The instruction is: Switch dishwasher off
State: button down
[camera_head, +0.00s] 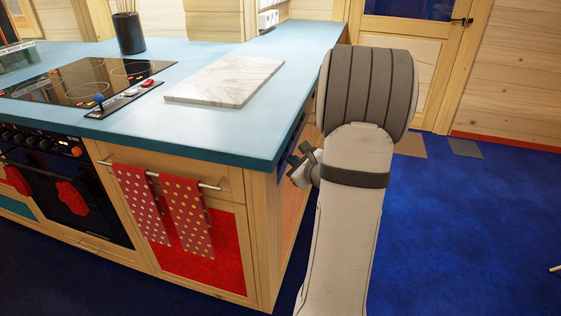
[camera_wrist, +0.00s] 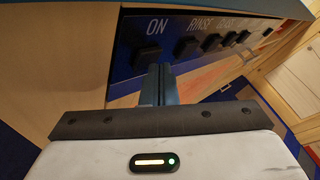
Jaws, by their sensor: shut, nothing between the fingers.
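The dishwasher's dark control panel (camera_wrist: 190,45) fills the upper middle of the wrist view. Several black buttons sit in a row on it, with white labels that include ON and RINSE. The ON button (camera_wrist: 147,55) is at the left end. My gripper (camera_wrist: 157,70) is shut and empty, with its fingertips just below and slightly right of the ON button; I cannot tell if they touch it. In the head view my gripper (camera_head: 303,165) is at the counter's right side, partly hidden by my arm. The dishwasher front (camera_head: 292,205) shows there only as a narrow steep strip.
The blue countertop (camera_head: 230,115) overhangs the panel, with a marble board (camera_head: 225,80) and a cooktop (camera_head: 85,80) on it. Dotted towels (camera_head: 190,215) hang from a rail on the near side.

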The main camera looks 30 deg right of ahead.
jog(key=shift+s+d, duration=0.3)
jog(key=shift+s, duration=0.05)
jog(key=s+d, duration=0.4)
jog(key=shift+s, duration=0.3)
dwell(0.6)
jog(key=shift+a, duration=0.1)
